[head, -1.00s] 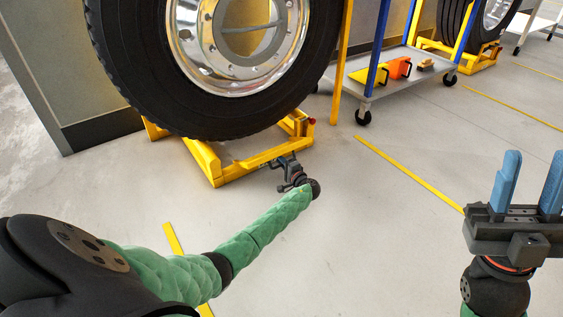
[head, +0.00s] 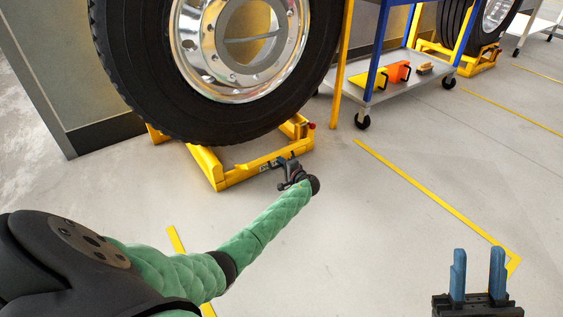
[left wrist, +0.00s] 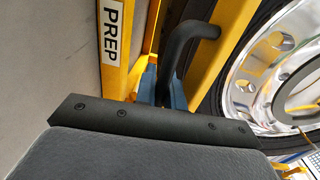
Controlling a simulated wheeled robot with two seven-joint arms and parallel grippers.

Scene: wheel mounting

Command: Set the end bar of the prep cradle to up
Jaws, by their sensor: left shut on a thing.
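The prep cradle is a yellow floor frame (head: 207,165) under the big wheel. Its end bar (head: 238,174) runs along the near side, low by the floor, with a white label that reads PREP in the left wrist view (left wrist: 113,30). A black bent handle (left wrist: 186,44) shows beside the bar. My left gripper (head: 289,166) is at the right part of the bar. In the left wrist view its blue fingers (left wrist: 163,90) are closed around the handle's lower part; the fingertips are partly hidden. My right gripper (head: 478,254) is open and empty, away from the cradle.
The big wheel (head: 130,85) stands in the cradle beside a grey cabinet (head: 50,60). A grey cart (head: 390,90) with orange and yellow items is at the back right. Floor between the cradle and my right gripper is clear, with yellow lines (head: 430,200).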

